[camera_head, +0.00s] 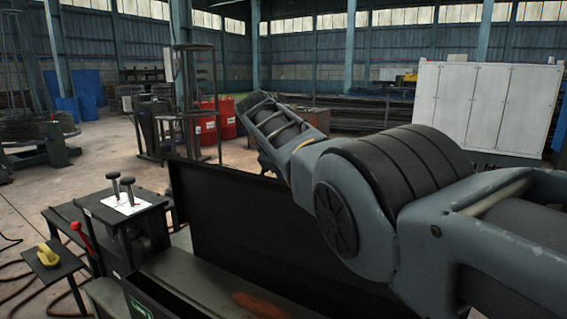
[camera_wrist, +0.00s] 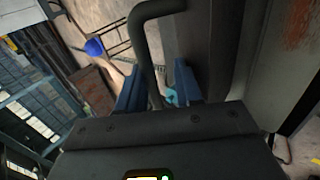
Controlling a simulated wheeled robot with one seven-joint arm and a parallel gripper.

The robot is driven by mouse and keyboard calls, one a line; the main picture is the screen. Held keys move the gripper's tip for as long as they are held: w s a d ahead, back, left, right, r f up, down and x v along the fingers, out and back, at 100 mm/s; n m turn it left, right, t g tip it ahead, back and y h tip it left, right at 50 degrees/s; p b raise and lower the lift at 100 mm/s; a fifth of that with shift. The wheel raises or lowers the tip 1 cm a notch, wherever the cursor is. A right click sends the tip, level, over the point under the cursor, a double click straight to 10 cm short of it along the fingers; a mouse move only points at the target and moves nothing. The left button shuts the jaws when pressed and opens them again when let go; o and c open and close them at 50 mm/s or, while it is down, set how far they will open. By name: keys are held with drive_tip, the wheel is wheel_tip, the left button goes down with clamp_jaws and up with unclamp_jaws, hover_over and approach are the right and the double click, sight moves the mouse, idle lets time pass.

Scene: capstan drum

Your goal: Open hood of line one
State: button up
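A dark bent tube handle (camera_wrist: 146,55) is fixed to a dark grey panel (camera_wrist: 215,45) in the wrist view; the panel appears to be part of the hood. My gripper (camera_wrist: 158,82) has two blue fingers standing apart, one on each side of the handle's lower leg. A gap shows between the handle and the right finger; contact at the left finger cannot be told. In the head view a large black upright panel (camera_head: 235,215) stands left of my arm, which reaches over and beyond it. My gripper and the handle are hidden there.
A black stand (camera_head: 125,215) with two knobs and a red lever is at the left, with a yellow object (camera_head: 48,255) on a small plate. Red drums (camera_head: 215,118) and a white cabinet (camera_head: 485,105) stand behind. Open floor lies at the left.

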drive_tip(key=v, duration=0.7)
drive_tip(key=shift+b, duration=0.4)
drive_tip(key=shift+s, duration=0.15)
